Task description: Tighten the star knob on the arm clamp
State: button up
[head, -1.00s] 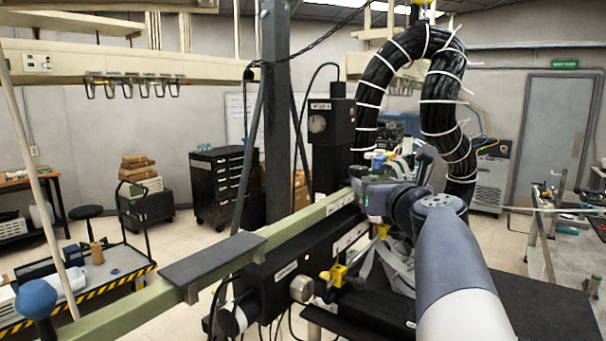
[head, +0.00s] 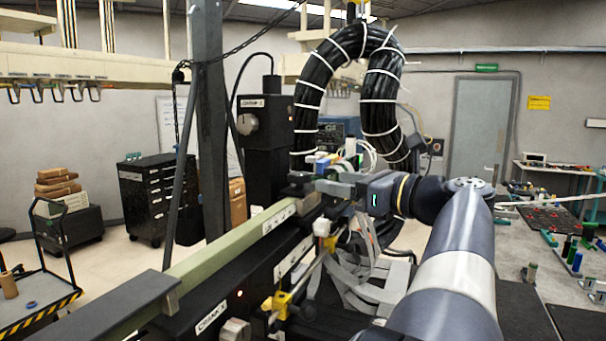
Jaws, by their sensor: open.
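The long pale green arm (head: 222,252) runs from the lower left up to a dark clamp-like block (head: 302,203) near the middle of the head view. My gripper (head: 318,184) is at that end of the arm, its grey fingers pointing left beside or over the dark block. Its jaws are open; the gap is small in view, and I cannot tell whether they touch or surround anything. I cannot make out a star knob for sure; it may be hidden behind my fingers.
Below the green arm is a black labelled housing (head: 262,285) with yellow fittings (head: 280,305). A dark post (head: 208,120) stands left, a black cable loop (head: 383,90) behind. A bench with small parts (head: 550,225) is at right; open floor lies at left.

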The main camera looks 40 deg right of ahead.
aim_at(302, 177)
jog(key=p+x, duration=0.2)
jog(key=x, duration=0.6)
jog(key=shift+w+a, duration=0.15)
jog(key=shift+w, duration=0.2)
jog(key=c, duration=1)
jog(key=shift+m+h, duration=0.3)
jog(key=shift+h, duration=0.1)
jog(key=m+h, duration=0.2)
jog(key=h, duration=0.1)
jog(key=m+h, duration=0.1)
jog(key=h, duration=0.1)
jog(key=shift+a+t, duration=0.3)
jog(key=shift+a, duration=0.05)
jog(key=shift+m+h, duration=1.2)
jog(key=shift+h, duration=0.5)
jog(key=shift+a+m+g+h, duration=0.1)
jog(key=shift+m+g+h, duration=0.75)
jog(key=shift+h, duration=0.55)
jog(key=o, duration=1)
